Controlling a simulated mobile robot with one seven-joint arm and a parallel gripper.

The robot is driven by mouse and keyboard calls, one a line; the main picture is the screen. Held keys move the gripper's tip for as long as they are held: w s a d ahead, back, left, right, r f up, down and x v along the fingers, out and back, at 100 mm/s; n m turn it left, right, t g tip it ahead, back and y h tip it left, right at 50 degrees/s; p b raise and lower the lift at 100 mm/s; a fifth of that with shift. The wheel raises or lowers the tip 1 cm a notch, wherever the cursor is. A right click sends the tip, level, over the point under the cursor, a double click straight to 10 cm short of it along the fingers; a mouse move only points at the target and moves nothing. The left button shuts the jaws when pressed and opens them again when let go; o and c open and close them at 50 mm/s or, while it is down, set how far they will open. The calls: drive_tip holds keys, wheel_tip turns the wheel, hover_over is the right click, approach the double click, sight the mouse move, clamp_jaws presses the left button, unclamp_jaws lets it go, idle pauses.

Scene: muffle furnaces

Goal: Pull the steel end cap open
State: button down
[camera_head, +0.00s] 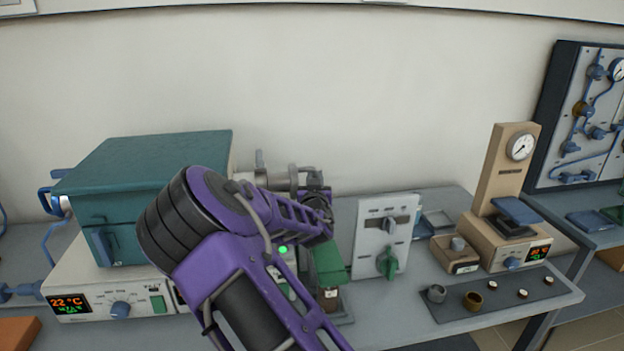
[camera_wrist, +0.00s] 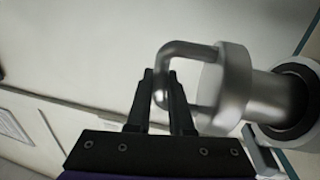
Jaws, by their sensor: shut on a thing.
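The steel end cap (camera_wrist: 236,88) is a round disc with a U-shaped bar handle (camera_wrist: 190,50) in the wrist view. My gripper (camera_wrist: 160,80) is shut on the handle's outer bar, one dark finger on each side. A narrower steel cylinder (camera_wrist: 278,97) runs from the disc toward a dark-lined tube mouth (camera_wrist: 300,95), so the disc stands clear of the mouth. In the head view, steel tube fittings (camera_head: 272,178) show right of the teal furnace (camera_head: 145,175). My purple arm hides much of that area, and the grip cannot be made out there.
A grey control box (camera_head: 383,235) with a green knob stands right of my arm. A tan gauge press (camera_head: 510,195) and a dark mat (camera_head: 490,296) with small crucibles lie farther right. The furnace's base unit (camera_head: 110,290) stands left. Bare wall is behind the bench.

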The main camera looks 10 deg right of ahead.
drive_tip(key=d, duration=0.4)
drive_tip(key=shift+b, duration=0.35)
drive_tip(key=c, duration=0.8)
unclamp_jaws()
drive_tip(key=shift+s, duration=0.1)
drive_tip(key=s+a, duration=0.1)
drive_tip(key=s, duration=0.7)
drive_tip(key=s+a, duration=0.2)
drive_tip(key=s, duration=0.7)
drive_tip(key=shift+a, duration=0.25)
